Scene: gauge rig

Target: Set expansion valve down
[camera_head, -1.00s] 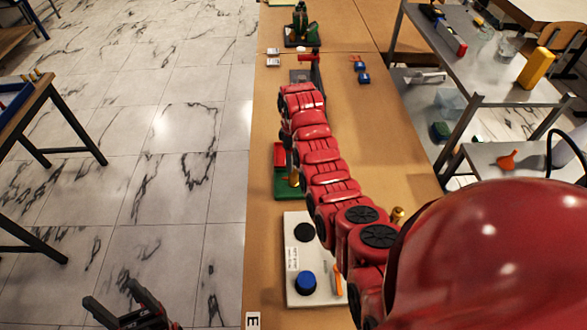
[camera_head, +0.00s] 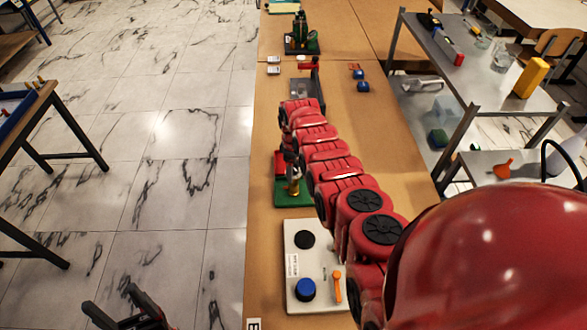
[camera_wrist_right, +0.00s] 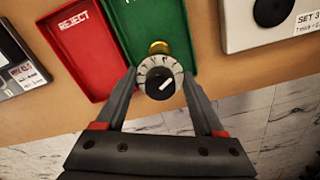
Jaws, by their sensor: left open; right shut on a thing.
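The expansion valve (camera_wrist_right: 160,76) has a round grey-white dial with a black knob and a brass end. In the right wrist view it is between the fingers of my right gripper (camera_wrist_right: 160,80), which is shut on it. The valve is over the green tray (camera_wrist_right: 152,20); whether it touches the tray floor cannot be told. In the head view the right gripper (camera_head: 291,161) is at the green tray (camera_head: 291,200), with brass showing below it. My left gripper (camera_head: 128,311) is open and empty over the floor at lower left.
The red REJECT tray (camera_wrist_right: 82,45) adjoins the green one. A white panel (camera_head: 305,240) with black and blue knobs and an orange lever lies nearer. A dark stand (camera_head: 301,40) and small blue items (camera_head: 362,86) are farther along. Bench right of my arm is mostly clear.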

